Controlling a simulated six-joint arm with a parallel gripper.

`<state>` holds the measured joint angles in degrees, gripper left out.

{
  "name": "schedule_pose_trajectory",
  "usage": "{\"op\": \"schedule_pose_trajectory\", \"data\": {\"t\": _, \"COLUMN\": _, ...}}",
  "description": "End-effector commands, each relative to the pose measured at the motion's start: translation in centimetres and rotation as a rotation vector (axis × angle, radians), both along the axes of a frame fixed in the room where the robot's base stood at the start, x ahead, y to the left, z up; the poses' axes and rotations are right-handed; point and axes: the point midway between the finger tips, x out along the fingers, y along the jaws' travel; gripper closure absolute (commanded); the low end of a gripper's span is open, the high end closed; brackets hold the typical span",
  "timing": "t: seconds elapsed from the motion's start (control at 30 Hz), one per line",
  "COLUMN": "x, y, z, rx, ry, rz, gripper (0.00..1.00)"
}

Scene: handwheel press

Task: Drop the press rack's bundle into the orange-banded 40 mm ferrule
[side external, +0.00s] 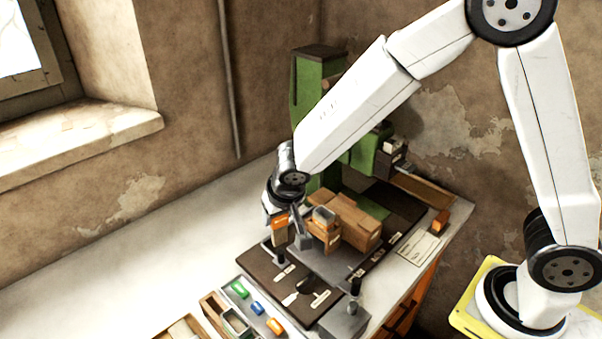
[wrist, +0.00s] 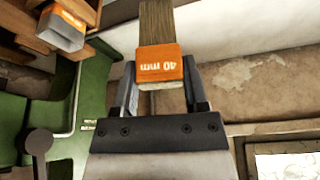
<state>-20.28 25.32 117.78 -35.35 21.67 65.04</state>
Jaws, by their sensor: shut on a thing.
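In the side view my gripper (side external: 284,228) points down and holds the bundle (side external: 280,237) upright, left of the wooden blocks. A grey metal ferrule (side external: 323,214) stands in a wooden holder (side external: 332,240), to the right of the bundle and apart from it. In the wrist view the ferrule (wrist: 60,40) with an orange band is at the upper left. Its opening is not clear to see.
A green press (side external: 312,90) stands behind, with my arm crossing in front. A larger wooden block (side external: 358,222) is right of the holder. A dark board (side external: 262,260) and a tray with green, blue and orange pieces (side external: 256,308) lie in front. The bench at left (side external: 130,265) is clear.

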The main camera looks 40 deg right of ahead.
Motion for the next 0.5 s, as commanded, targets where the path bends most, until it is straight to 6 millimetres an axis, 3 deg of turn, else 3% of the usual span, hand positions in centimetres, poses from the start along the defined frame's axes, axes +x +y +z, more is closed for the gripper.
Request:
{"op": "schedule_pose_trajectory", "data": {"t": 0.27, "x": -0.1, "y": -3.1, "z": 0.8, "rx": 0.0, "ry": -0.003, "rz": -0.322, "gripper": 1.0}}
{"op": "schedule_pose_trajectory", "data": {"t": 0.5, "x": -0.4, "y": -6.9, "z": 1.8, "rx": 0.0, "ry": -0.002, "rz": -0.708, "gripper": 1.0}}
